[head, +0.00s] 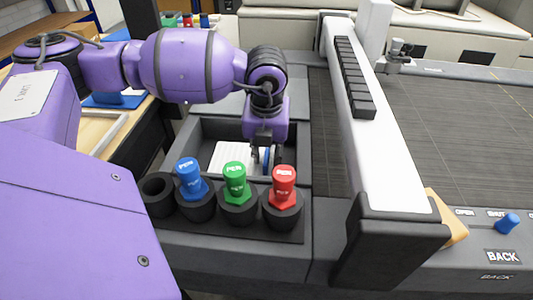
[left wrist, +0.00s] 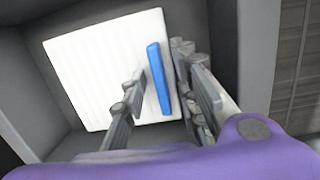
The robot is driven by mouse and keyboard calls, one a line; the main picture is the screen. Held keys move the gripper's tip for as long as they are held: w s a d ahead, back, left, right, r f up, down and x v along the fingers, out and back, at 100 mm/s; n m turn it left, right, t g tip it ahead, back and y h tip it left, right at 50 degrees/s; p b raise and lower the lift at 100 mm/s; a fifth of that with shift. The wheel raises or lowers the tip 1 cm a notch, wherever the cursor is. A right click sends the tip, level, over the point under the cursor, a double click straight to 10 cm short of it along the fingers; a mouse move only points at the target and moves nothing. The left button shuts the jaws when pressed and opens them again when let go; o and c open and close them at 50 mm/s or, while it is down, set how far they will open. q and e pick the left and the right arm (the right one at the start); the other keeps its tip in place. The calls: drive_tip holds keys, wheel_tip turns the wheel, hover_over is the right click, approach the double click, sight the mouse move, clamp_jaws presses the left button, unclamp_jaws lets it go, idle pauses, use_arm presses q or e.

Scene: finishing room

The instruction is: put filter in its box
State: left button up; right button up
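The filter (head: 232,157) is a white ribbed square panel inside the dark grey open box (head: 208,127). In the left wrist view the filter (left wrist: 98,62) looks slightly turned against the box walls. A blue upright strip (left wrist: 158,78) stands on its face near one side; it also shows in the head view (head: 266,158). My left gripper (head: 267,160) reaches down into the box from above. Its fingers (left wrist: 162,85) stand on either side of the blue strip, with visible gaps, so it looks open. Whether a fingertip touches the strip is hard to tell. My right gripper is not in view.
In front of the box, a row of black cups holds a blue pen (head: 189,178), a green pen (head: 235,182) and a red pen (head: 283,187); the leftmost cup (head: 158,193) is empty. A white and black gantry beam (head: 385,150) stands close on the right, over a dark slatted bed (head: 450,130).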

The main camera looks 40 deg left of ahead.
use_arm(q)
wheel_tip(320, 180, up, 12)
drive_tip(key=s+d, duration=0.1)
drive_tip(key=shift+s, duration=0.25)
drive_tip(key=shift+r, duration=0.1)
idle(1.1)
